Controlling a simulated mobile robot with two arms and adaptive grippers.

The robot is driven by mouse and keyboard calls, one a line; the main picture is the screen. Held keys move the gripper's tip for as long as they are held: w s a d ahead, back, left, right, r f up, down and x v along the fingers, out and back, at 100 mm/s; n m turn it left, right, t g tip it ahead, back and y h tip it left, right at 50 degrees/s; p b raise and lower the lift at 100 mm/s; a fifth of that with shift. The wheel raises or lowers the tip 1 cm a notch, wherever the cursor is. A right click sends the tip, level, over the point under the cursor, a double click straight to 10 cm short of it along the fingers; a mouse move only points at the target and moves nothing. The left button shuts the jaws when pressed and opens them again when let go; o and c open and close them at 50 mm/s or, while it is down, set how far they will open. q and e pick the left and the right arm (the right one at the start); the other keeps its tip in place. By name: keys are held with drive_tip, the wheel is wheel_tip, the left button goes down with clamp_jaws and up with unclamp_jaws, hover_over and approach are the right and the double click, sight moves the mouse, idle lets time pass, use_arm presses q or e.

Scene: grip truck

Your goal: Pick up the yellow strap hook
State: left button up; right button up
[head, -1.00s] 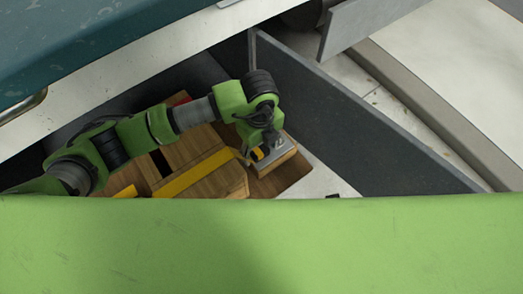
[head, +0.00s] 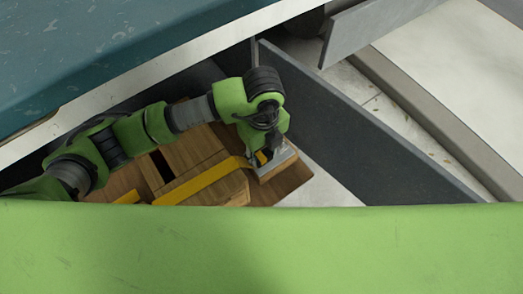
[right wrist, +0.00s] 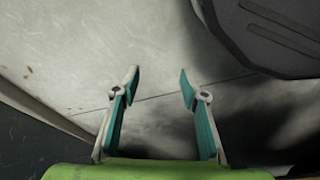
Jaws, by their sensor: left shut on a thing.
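A yellow strap (head: 205,179) runs over the wooden crate in the truck bed. Its hook end lies at my left gripper (head: 264,156), by the metal plate on a wooden block (head: 279,167). My left gripper is shut on the yellow strap hook; the hook itself is mostly hidden by the fingers and wrist. My right gripper (right wrist: 160,84) shows in the right wrist view, open and empty above a pale floor.
The wooden crate (head: 190,152) fills the bed under my left arm. A grey side panel (head: 350,125) stands to the right of it. A dark round thing (right wrist: 270,35) is at the right wrist view's upper right. My green body covers the lower head view.

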use_arm(q)
drive_tip(key=s+d+r+p, duration=0.1)
drive_tip(key=s+d+r, duration=0.1)
drive_tip(key=s+r, duration=0.6)
drive_tip(key=s, duration=0.3)
drive_tip(key=shift+s+d, duration=0.25)
drive_tip(key=shift+s, duration=0.15)
use_arm(e)
drive_tip(key=s+f, duration=0.3)
drive_tip(key=f, duration=0.2)
drive_tip(key=shift+s+d, duration=0.25)
drive_tip(key=shift+s, duration=0.05)
use_arm(q)
drive_tip(key=shift+w+d, duration=0.1)
drive_tip(key=shift+r+p, duration=0.15)
drive_tip(key=shift+p, duration=0.2)
drive_tip(key=shift+r+p, duration=0.55)
drive_tip(key=shift+r, duration=0.1)
use_arm(e)
drive_tip(key=shift+s+d+f, duration=0.25)
drive_tip(key=shift+s+f, duration=0.75)
drive_tip(key=shift+f, duration=0.25)
drive_tip(key=shift+f, duration=0.1)
